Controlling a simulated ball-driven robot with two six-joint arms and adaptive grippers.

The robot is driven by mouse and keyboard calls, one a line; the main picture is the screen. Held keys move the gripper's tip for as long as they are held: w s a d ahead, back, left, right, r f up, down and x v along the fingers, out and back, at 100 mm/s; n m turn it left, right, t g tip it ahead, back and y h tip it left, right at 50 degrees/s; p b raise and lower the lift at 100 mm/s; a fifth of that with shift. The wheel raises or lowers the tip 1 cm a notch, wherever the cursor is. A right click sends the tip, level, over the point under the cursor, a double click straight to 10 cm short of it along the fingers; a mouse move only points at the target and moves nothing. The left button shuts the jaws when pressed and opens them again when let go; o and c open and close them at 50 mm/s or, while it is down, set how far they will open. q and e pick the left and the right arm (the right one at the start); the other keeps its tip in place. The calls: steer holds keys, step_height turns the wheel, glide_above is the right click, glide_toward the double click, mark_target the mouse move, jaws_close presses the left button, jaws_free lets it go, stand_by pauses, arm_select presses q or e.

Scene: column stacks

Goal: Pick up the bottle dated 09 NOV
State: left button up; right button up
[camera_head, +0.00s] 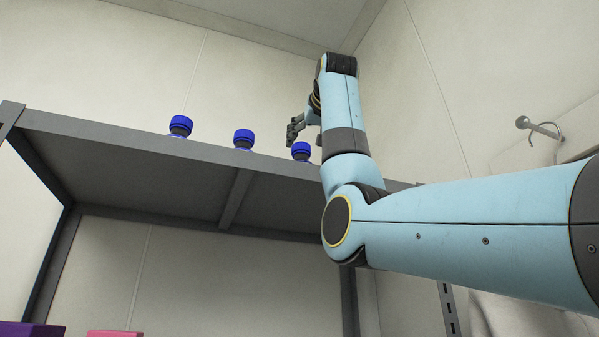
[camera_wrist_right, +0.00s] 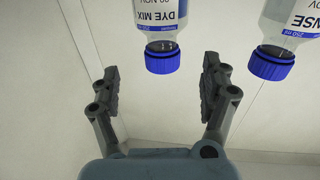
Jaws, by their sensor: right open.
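A clear bottle (camera_wrist_right: 160,15) with a blue cap and a white label reading DYE MIX lies ahead of my right gripper in the right wrist view. It appears cap down there. The small date line ends in NOV; its day looks like 09 but is hard to read. Its cap shows between the open fingers of my right gripper (camera_wrist_right: 161,68), with gaps on both sides. In the head view the right gripper (camera_head: 293,131) is above the shelf edge, close to the rightmost blue cap (camera_head: 301,150). My left gripper is not in view.
A second bottle (camera_wrist_right: 290,25), its label ending in NSE, is just right of the DYE MIX bottle. Two more blue caps, left (camera_head: 180,125) and middle (camera_head: 243,138), show above the grey shelf (camera_head: 130,137). The shelf edge hides the bottle bodies.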

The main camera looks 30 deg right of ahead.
mark_target(302, 154)
steer(key=p+x, duration=0.1)
steer(key=x, duration=0.3)
steer(key=shift+f, duration=0.1)
steer(key=p+x, duration=0.1)
steer(key=x, duration=0.1)
steer(key=p+x, duration=0.2)
steer(key=shift+w+a, duration=0.1)
steer(key=shift+a, duration=0.1)
steer(key=shift+w+d, duration=0.15)
steer(key=shift+w, duration=0.15)
steer(key=shift+w+f, duration=0.1)
steer(key=shift+c, duration=0.3)
steer(key=shift+s, duration=0.2)
steer(key=c, duration=0.5)
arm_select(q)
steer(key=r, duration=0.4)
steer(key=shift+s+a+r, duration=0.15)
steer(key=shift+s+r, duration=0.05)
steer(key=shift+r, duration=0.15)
arm_select(e)
jaws_close()
